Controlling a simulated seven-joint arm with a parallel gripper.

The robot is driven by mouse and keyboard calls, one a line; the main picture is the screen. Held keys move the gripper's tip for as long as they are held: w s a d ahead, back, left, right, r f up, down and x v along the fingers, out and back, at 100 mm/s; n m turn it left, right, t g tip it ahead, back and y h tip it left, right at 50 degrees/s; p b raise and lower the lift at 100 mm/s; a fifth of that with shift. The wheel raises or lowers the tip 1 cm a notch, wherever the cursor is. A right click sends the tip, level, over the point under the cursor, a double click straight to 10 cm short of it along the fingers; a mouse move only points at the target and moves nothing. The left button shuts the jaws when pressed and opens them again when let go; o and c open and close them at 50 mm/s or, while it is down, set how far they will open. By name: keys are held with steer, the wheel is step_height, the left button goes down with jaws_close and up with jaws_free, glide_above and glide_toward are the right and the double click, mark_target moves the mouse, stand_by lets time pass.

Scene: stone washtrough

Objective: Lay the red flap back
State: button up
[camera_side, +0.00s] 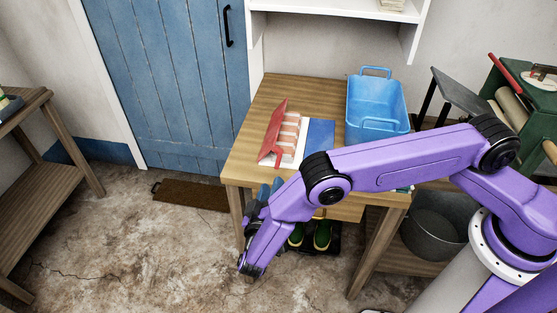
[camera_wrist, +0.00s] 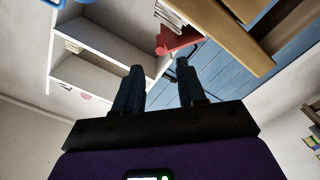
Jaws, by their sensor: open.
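The red flap (camera_side: 273,128) stands up tilted at the left side of a pale, striped case on the wooden table (camera_side: 264,95). A flat blue panel (camera_side: 320,136) lies to the right of the stripes. The flap also shows in the wrist view (camera_wrist: 181,42), beyond my fingers. My gripper (camera_side: 271,186) is at the table's front left edge, its dark blue fingers pointing up. In the wrist view, my gripper (camera_wrist: 159,68) is open with an empty gap between its fingertips. It appears apart from the flap. My arm hides part of the table's front.
A blue basket (camera_side: 378,103) stands at the table's back right. A white shelf (camera_side: 340,10) hangs above the back. A blue door (camera_side: 172,80) is behind left. Green boots (camera_side: 322,235) are under the table. Open floor lies in front and to the left.

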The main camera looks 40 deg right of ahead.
mark_target(276, 168)
steer(key=x, duration=1.1)
steer(key=shift+a, duration=0.1)
jaws_close()
